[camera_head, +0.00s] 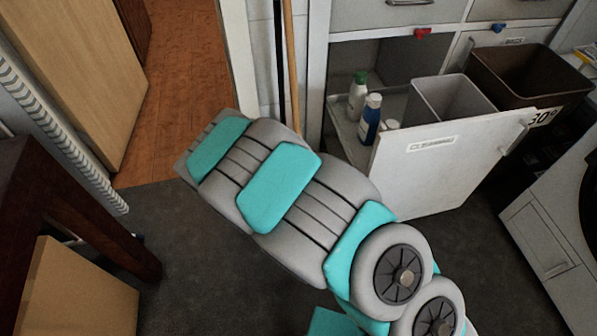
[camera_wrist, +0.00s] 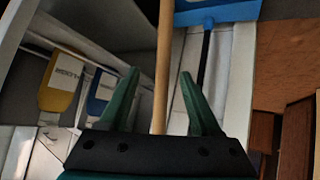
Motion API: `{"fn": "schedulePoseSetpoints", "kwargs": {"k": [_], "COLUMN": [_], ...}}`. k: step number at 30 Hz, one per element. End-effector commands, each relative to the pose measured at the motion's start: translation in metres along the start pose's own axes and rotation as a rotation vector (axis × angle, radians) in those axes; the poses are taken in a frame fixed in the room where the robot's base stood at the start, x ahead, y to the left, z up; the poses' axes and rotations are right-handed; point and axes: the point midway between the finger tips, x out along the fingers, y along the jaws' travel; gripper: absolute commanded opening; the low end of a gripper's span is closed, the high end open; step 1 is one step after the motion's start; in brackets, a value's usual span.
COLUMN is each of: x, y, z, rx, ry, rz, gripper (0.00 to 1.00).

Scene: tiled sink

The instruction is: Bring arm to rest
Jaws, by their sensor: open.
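My arm (camera_head: 290,200), grey with teal pads, stretches across the head view from lower right to upper left. Its gripper end is hidden there. In the wrist view my gripper (camera_wrist: 159,73) shows two dark green fingers spread apart. A wooden pole stands behind or between them; I cannot tell its exact depth. No object is seen gripped by the fingers.
The wooden pole (camera_head: 292,75) leans by the wall. A pulled-out cabinet front (camera_head: 440,160) stands right of my arm, with bottles (camera_head: 371,118) and bins (camera_head: 455,97) behind it. A dark table (camera_head: 70,205) is at left. Grey floor (camera_head: 190,260) is clear between.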

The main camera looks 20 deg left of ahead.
Motion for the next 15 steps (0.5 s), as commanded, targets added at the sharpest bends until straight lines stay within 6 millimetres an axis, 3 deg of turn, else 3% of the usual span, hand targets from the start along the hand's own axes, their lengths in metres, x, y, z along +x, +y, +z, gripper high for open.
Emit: {"fn": "schedulePoseSetpoints", "kwargs": {"k": [6,15], "x": [-0.023,-0.027], "y": [0.0,0.0], "z": [-0.001,0.0], "rx": [0.001,0.0], "ry": [0.002,0.001], "rz": [0.0,-0.001], "gripper": [0.64,0.64]}}
